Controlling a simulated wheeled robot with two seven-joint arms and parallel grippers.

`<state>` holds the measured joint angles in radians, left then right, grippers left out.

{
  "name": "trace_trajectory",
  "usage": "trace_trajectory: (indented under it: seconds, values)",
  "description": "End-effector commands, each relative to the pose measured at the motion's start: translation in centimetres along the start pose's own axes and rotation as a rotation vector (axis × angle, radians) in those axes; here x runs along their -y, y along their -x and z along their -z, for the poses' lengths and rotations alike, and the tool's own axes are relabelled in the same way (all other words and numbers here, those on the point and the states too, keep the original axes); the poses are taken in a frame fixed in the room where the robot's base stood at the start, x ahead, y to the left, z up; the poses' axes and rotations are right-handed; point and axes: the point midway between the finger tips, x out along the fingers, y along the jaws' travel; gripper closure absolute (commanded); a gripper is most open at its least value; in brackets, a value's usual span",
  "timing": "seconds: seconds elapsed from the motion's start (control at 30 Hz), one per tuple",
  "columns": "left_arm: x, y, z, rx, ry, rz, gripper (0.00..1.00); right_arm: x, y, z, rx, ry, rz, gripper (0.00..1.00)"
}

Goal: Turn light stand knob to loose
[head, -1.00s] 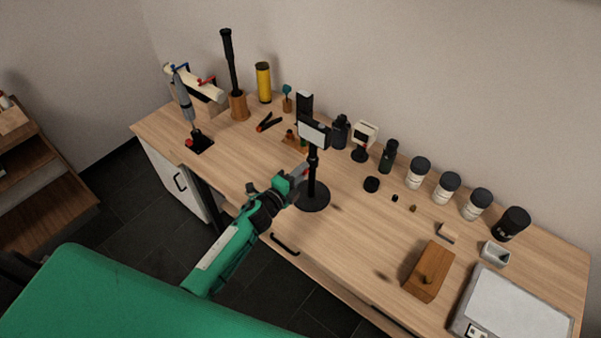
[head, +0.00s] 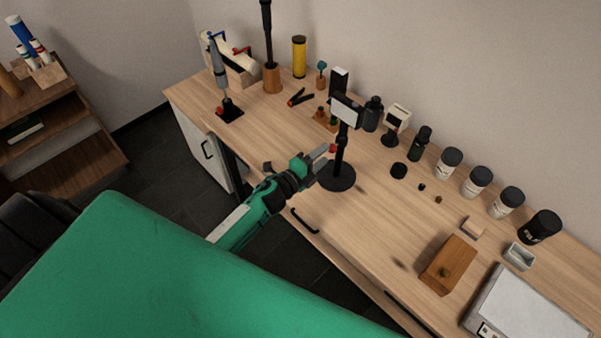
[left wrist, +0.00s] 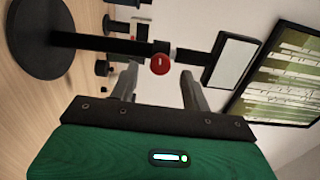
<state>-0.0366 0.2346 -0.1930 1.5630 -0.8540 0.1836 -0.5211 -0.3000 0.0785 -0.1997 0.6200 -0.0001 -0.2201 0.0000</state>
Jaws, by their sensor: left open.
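The light stand has a round black base (head: 337,178), an upright black pole (head: 341,150) and a white light panel (head: 346,110) on top. A red knob (head: 332,149) sits on the side of the pole. In the left wrist view the stand appears sideways, with the red knob (left wrist: 160,64) on the pole and the panel (left wrist: 231,62) at right. My left gripper (head: 328,160) is open beside the pole. In the wrist view its fingers (left wrist: 158,88) are spread on either side of the knob, with the knob just beyond them. My right gripper is not in view.
A second stand with a dark base (head: 230,111) is at the far left of the table. Several jars (head: 447,163) line the back. A wooden block (head: 447,265) and a scale (head: 525,305) are at right. The tabletop between the stand and the block is mostly clear.

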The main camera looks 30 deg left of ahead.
Motion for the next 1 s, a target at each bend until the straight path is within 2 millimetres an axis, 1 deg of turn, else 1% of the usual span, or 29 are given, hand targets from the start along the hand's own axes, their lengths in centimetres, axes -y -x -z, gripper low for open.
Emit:
trace_trajectory:
  seconds: [0.03, 0.2, 0.4, 0.5, 0.7, 1.0]
  values:
    - [-0.5, 1.2, 0.0, -0.001, -0.002, -0.002, 0.52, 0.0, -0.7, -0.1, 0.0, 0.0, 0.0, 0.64]
    - [-0.5, 4.7, 0.0, -0.001, -0.002, -0.003, 0.52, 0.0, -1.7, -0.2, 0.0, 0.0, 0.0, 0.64]
    - [-0.3, 8.1, 0.0, -0.001, -0.001, -0.001, 0.52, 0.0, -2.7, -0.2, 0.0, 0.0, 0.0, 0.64]
    - [-0.3, 9.2, 0.0, 0.0, 0.0, -0.001, 0.52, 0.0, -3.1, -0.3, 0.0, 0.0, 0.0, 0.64]
    - [-0.1, 10.4, 0.0, 0.0, 0.0, -0.001, 0.52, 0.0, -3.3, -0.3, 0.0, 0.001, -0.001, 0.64]
    - [0.0, 10.4, 0.0, 0.0, -0.001, 0.0, 0.52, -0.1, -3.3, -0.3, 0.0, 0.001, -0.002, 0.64]
